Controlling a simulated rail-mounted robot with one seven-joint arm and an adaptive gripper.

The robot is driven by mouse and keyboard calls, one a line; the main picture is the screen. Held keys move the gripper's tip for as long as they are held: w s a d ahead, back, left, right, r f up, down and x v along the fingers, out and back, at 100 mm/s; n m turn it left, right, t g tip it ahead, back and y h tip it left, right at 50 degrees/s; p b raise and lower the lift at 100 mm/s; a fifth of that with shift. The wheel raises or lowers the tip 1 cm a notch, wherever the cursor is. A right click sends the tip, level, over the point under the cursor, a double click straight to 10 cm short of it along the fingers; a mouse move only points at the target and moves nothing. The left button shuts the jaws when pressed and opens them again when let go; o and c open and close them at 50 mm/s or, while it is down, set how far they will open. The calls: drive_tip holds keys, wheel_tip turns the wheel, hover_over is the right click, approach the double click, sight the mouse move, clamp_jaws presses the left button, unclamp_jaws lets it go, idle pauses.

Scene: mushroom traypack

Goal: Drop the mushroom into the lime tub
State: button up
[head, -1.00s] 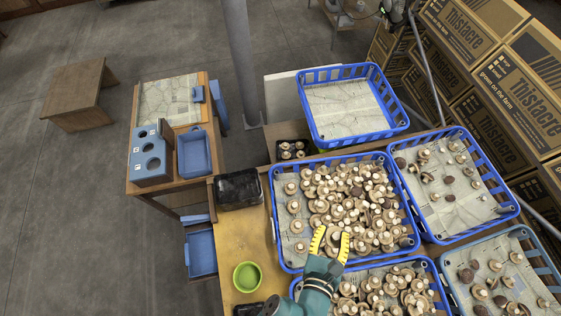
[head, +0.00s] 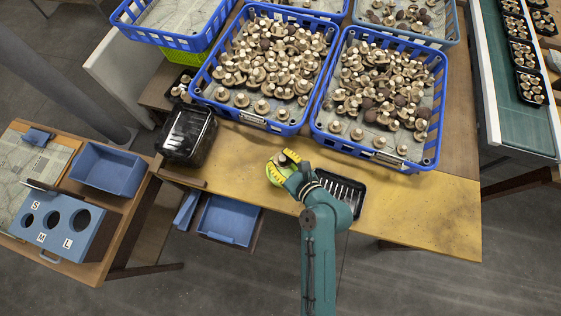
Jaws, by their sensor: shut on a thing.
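My gripper (head: 284,164), with yellow fingertips, is shut on a mushroom (head: 290,155) with a brown cap and pale stem. I cannot tell how far above the tub's rim the mushroom is.
The table (head: 440,215) is clear at right.

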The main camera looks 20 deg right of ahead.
drive_tip(key=f+b, duration=0.3)
drive_tip(key=d+f+b, duration=0.1)
drive_tip(key=f+b, duration=0.2)
drive_tip(key=b, duration=0.1)
drive_tip(key=d+f+b, duration=0.1)
drive_tip(key=f+b, duration=0.2)
drive_tip(key=f, duration=0.1)
drive_tip(key=shift+w+d+f, duration=0.1)
drive_tip(key=shift+w+d, duration=0.1)
drive_tip(key=shift+w, duration=0.2)
drive_tip(key=o, duration=0.8)
drive_tip(key=shift+o, duration=0.2)
drive_tip(key=v, duration=1.2)
